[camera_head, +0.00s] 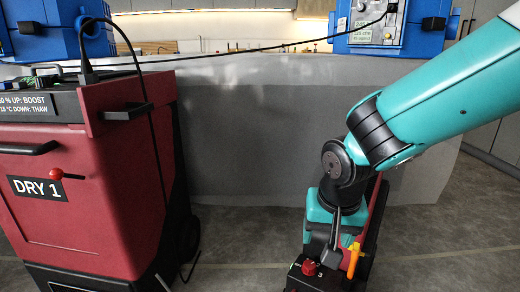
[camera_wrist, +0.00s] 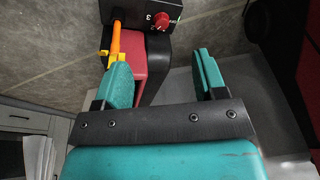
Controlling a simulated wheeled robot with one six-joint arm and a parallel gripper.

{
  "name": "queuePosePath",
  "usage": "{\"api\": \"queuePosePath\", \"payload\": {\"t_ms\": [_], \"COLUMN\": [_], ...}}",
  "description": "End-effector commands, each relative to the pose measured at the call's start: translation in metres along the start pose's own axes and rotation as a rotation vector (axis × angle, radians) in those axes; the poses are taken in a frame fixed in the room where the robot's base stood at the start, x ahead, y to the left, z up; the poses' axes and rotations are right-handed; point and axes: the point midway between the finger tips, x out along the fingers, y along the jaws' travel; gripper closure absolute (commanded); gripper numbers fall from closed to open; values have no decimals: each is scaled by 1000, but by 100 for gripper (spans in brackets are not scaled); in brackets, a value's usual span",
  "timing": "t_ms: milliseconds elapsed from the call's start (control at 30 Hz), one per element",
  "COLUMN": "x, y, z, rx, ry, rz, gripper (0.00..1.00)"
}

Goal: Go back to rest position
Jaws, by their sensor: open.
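My gripper (camera_wrist: 162,62) is open in the wrist view, its two teal fingers apart with nothing held between them. Beyond the left finger stands a red and black machine (camera_wrist: 153,68) with a red dial (camera_wrist: 160,25) marked with numbers and an orange-yellow lever (camera_wrist: 115,38). The lever's lower end is near the left fingertip; I cannot tell if they touch. In the head view my arm reaches down from the right, and my gripper is low over this machine, partly hiding it. Its dial (camera_head: 309,268) and lever (camera_head: 353,259) show there too.
A red dryer labelled DRY 1 (camera_head: 70,215) stands at the left, with a black cable running from it. Two blue machines (camera_head: 60,30) (camera_head: 405,28) are at the back. A grey sheet (camera_head: 255,135) hangs behind. Bare floor (camera_head: 240,245) lies between the dryer and my arm.

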Motion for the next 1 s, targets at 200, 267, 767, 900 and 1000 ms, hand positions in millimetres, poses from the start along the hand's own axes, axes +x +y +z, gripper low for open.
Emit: {"api": "queuePosePath", "payload": {"t_ms": [200, 267, 767, 900, 1000], "x": [-81, -96, -209, -250, -281], "y": [22, 26, 31, 29, 27], "z": [71, 90, 137, 127, 120], "rx": [-340, -427, -723, -721, -721], "ry": [-111, -126, -145, -144, -144], "rz": [-198, -245, -395, -394, -394], "gripper": [35, 35, 35, 35, 35]}}
